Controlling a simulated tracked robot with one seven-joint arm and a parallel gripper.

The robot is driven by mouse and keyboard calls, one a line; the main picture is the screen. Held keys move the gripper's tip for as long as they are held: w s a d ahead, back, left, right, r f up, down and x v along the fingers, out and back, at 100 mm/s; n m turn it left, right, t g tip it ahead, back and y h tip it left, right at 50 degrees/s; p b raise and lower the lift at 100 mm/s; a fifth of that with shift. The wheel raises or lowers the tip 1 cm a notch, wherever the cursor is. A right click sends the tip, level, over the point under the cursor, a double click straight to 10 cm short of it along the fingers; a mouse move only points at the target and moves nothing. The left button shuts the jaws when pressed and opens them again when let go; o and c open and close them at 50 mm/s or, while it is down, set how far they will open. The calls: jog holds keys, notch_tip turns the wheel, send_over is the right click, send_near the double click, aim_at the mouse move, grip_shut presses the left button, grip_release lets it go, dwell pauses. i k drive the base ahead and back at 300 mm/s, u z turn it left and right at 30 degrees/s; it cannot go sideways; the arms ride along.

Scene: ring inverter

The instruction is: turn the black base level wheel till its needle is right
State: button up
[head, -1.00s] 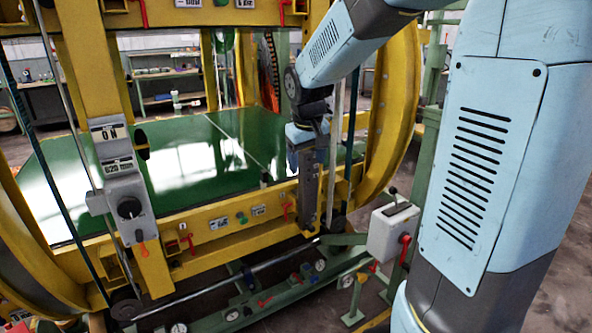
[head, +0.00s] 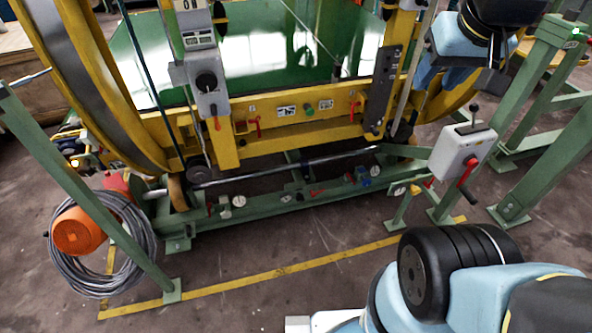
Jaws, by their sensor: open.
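The green base beam (head: 270,205) runs low across the front of the yellow ring frame. It carries small white dials (head: 239,201), a red handle (head: 317,192) and a blue knob (head: 375,170). Small dark fittings sit among them, but I cannot tell which is the black base level wheel. The needles are too small to read. My gripper (head: 455,78) is at the upper right, light blue and dark, partly cut off by my arm. It is open, empty and apart from the beam, above the white crank box.
A white box (head: 463,153) with a red crank stands on a green post right of the beam. An orange drum (head: 78,231) and coiled cable (head: 125,240) lie left. A slanting green post (head: 85,190) stands there. Floor inside the yellow line (head: 290,268) is clear.

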aim_at(300, 198)
jog(key=z, duration=1.25)
jog(key=i, duration=0.1)
jog(key=u, duration=2.85)
jog(key=k, duration=0.65)
jog(key=z, duration=0.6)
